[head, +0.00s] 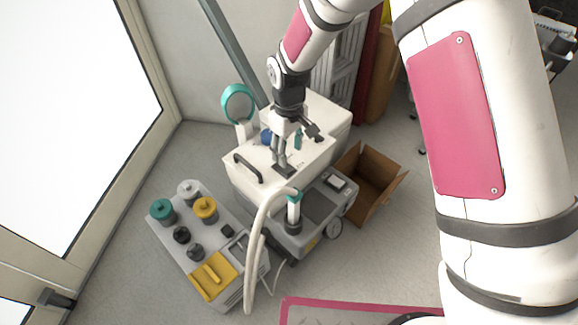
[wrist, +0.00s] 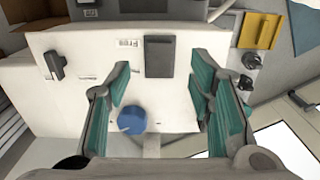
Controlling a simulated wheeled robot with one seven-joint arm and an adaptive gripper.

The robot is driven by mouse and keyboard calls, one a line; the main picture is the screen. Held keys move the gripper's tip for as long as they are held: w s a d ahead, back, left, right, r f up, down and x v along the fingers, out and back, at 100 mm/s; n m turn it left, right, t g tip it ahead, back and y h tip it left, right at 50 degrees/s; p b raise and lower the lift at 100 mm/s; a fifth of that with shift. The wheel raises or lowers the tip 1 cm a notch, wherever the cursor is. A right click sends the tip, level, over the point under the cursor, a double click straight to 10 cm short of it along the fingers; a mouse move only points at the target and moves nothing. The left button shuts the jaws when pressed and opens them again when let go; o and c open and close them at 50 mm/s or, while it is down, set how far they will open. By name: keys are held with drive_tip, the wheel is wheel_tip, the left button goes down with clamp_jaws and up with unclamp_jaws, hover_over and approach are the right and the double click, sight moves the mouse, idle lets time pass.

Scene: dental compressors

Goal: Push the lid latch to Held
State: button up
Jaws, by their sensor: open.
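The white machine's lid (head: 285,155) is below my gripper (head: 279,160). My gripper is open and empty, its teal-padded fingers spread over the lid in the wrist view (wrist: 158,78). A dark lever-like part (wrist: 54,64) is on the lid, left of the fingers in the wrist view; it looks like the latch. It seems to be the black part right of the gripper in the head view (head: 313,131). Its setting cannot be read. A flat dark rectangle (wrist: 160,57) lies beyond the fingertips, beside a small label. A blue knob (wrist: 132,120) shows between the fingers.
A black handle (head: 248,168) is on the machine's left side. A pale hose (head: 256,240) hangs in front. A grey unit with a yellow tray (head: 212,276) and several knobs stands at left. An open cardboard box (head: 370,185) is at right, a round teal-rimmed part (head: 238,103) behind.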

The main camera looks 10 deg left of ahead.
sight(289, 170)
wheel_tip(289, 170, down, 7)
drive_tip(key=shift+r+b, duration=0.1)
drive_tip(key=shift+b, duration=0.65)
clamp_jaws()
